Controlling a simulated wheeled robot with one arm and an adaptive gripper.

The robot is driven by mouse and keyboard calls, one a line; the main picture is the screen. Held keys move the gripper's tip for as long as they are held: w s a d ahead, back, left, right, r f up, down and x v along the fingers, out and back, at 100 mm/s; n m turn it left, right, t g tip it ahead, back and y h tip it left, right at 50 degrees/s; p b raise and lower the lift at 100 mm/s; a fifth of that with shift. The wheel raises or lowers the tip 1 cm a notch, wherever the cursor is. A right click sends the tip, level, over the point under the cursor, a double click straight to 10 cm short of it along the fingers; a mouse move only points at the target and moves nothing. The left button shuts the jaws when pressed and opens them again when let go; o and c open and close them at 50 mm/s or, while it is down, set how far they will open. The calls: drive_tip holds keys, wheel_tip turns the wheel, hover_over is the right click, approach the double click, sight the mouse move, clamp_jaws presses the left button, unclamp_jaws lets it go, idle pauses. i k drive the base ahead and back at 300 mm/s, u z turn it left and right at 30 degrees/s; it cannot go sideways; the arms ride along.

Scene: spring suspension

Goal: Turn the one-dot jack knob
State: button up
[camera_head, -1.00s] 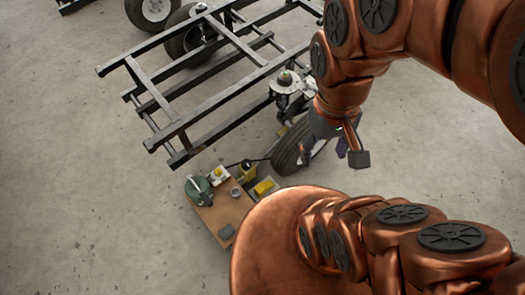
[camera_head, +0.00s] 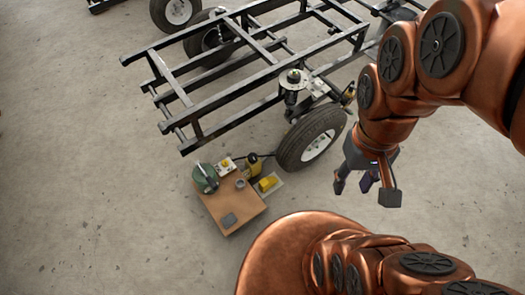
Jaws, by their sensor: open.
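No dot mark can be made out in the head view, so I cannot tell which part is the one-dot jack knob. A small board (camera_head: 238,210) on the floor carries a green round item (camera_head: 205,177), a white box with a yellow top (camera_head: 226,164), a small grey cup (camera_head: 240,183) and a dark grey block (camera_head: 229,219). A yellow-and-black upright item (camera_head: 254,165) stands at the board's back edge. My gripper (camera_head: 353,190) is open and empty, pointing down, to the right of the board and well apart from it.
A black steel frame (camera_head: 225,113) with wheels stands behind the board. Its near tyre (camera_head: 311,138) is close to the board's back right. A spring strut (camera_head: 292,88) rises above the frame. A yellow item (camera_head: 268,182) lies on a light plate. Concrete floor at left is clear.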

sight(253, 158)
drive_tip(key=z, duration=0.15)
drive_tip(key=i, duration=0.55)
drive_tip(key=u, duration=1.25)
